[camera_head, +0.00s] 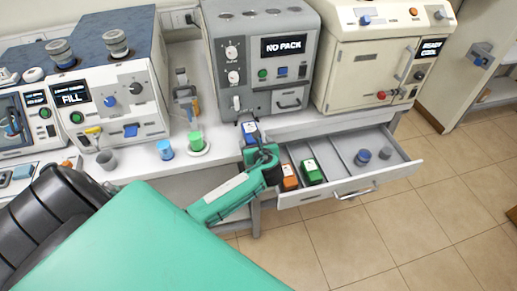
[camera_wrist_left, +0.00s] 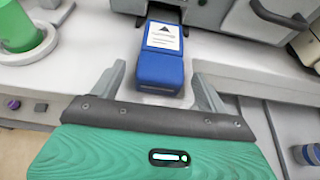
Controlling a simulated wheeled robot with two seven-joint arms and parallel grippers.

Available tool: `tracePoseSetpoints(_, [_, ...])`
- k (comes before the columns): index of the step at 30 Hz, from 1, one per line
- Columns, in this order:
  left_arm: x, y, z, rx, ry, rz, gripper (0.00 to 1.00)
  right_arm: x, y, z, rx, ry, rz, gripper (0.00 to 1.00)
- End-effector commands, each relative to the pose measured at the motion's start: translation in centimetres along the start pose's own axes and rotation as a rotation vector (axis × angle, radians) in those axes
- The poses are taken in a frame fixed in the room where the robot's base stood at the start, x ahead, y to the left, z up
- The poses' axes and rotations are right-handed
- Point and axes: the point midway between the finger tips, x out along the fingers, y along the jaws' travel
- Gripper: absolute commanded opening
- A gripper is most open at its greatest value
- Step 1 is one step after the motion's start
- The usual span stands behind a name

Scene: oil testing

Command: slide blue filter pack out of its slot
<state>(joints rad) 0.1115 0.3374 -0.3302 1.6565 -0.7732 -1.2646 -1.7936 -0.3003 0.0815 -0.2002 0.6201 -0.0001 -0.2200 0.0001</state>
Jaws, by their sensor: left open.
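The blue filter pack (camera_head: 250,130) lies at the foot of the grey machine, in front of it. In the left wrist view the pack (camera_wrist_left: 163,58) has a white label with a dark triangle, and its far end is at the machine's dark slot (camera_wrist_left: 166,11). I cannot tell whether that end is still inside. My left gripper (camera_head: 262,153) is open at the pack's near end. In the wrist view its fingers (camera_wrist_left: 159,70) stand on either side of the pack, with gaps on both sides. My right gripper is not in view.
The grey machine (camera_head: 262,75) displays "NO PACK". An open drawer (camera_head: 344,187) below right holds an orange pack (camera_head: 289,178), a green pack (camera_head: 312,172) and round dark items.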

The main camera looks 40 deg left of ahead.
Motion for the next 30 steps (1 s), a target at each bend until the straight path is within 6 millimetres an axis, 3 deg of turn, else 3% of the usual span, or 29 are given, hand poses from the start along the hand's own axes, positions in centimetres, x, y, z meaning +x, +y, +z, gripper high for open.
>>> tracePoseSetpoints(5, [-2.6,0.0,-0.2,-0.003,0.001,-0.003,0.76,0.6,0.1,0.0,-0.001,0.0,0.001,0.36])
tracePoseSetpoints(12, [-8.2,0.0,-0.3,-0.004,0.003,-0.004,0.76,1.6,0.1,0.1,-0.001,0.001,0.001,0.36])
tracePoseSetpoints(18, [-11.7,0.0,-0.2,-0.002,0.002,-0.002,0.76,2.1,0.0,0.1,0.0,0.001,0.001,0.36])
tracePoseSetpoints(24, [-13.2,0.0,-0.1,-0.001,0.001,0.0,0.76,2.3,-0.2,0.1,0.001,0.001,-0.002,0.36])
tracePoseSetpoints(30, [-13.4,0.0,0.0,0.0,0.001,0.0,0.76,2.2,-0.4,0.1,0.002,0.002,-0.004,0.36])
